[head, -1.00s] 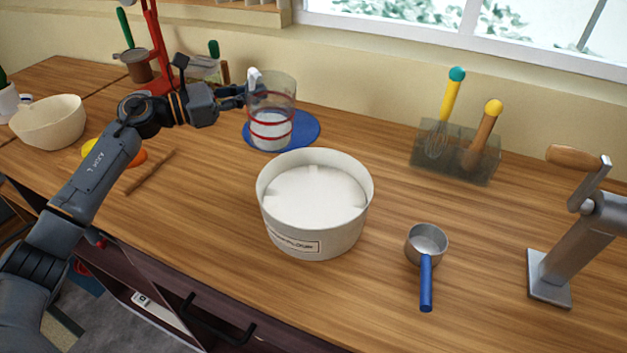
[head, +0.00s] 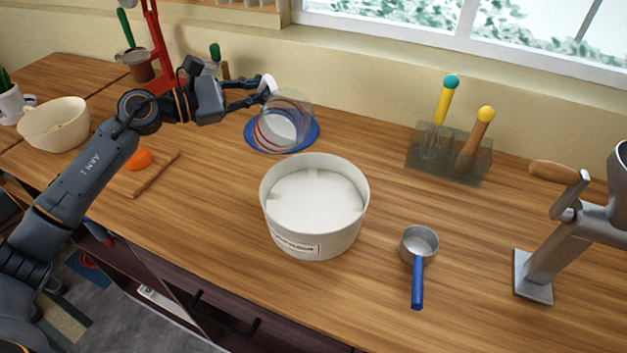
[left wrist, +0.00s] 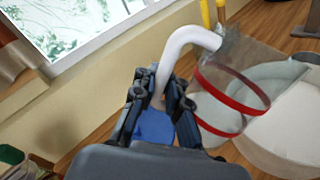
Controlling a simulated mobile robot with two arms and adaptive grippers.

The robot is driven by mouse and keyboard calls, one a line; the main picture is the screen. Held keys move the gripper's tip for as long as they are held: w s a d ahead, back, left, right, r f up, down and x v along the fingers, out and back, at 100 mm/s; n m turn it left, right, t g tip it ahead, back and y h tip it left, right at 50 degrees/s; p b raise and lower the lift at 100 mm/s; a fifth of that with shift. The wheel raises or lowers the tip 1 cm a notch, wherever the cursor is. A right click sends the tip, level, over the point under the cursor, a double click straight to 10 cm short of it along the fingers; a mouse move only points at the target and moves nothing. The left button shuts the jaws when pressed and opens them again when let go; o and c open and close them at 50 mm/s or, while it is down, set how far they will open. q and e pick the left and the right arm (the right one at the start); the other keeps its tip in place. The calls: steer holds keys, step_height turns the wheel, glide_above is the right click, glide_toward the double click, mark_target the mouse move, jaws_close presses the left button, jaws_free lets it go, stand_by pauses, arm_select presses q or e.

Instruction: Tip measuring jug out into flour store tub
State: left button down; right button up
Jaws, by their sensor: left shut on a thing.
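The clear measuring jug (head: 283,117) with red bands and white contents is tilted in the head view, its mouth leaning toward the right. My left gripper (head: 262,90) is shut on its white handle, which shows between the fingers in the left wrist view (left wrist: 160,100). The jug (left wrist: 225,95) is behind and left of the tub, in front of the wall. The flour store tub (head: 315,242) is a round white container with a label, standing on the counter and holding white flour. My right gripper is not in view.
A blue round mat (head: 303,140) lies under the jug. A metal cup with blue handle (head: 417,270) lies right of the tub. A utensil holder (head: 447,163) stands at the back, a grey metal device (head: 565,245) at the right.

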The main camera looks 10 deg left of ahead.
mark_target(270, 106)
arm_select(q)
steer(key=shift+s+d+r+m+p, duration=0.15)
steer(key=shift+d+r+m+p, duration=0.25)
steer(key=shift+m+p, duration=0.25)
steer(key=shift+s+d+r+m+p, duration=0.25)
steer(key=shift+s+m+p, duration=0.25)
steer(key=shift+m, duration=0.15)
steer(key=shift+w+d+f+m+y, duration=0.1)
steer(key=shift+w+f+m+y, duration=0.05)
steer(key=shift+m+y, duration=0.15)
steer(key=shift+s+d+p, duration=0.1)
steer(key=shift+s+p, duration=0.15)
steer(key=shift+p, duration=0.1)
steer(key=shift+m, duration=0.3)
steer(key=shift+w+d+p, duration=0.1)
steer(key=shift+p, duration=0.25)
steer(key=shift+s+d+r+m, duration=0.1)
steer(key=shift+s+r+m, duration=0.15)
steer(key=shift+s+m, duration=0.05)
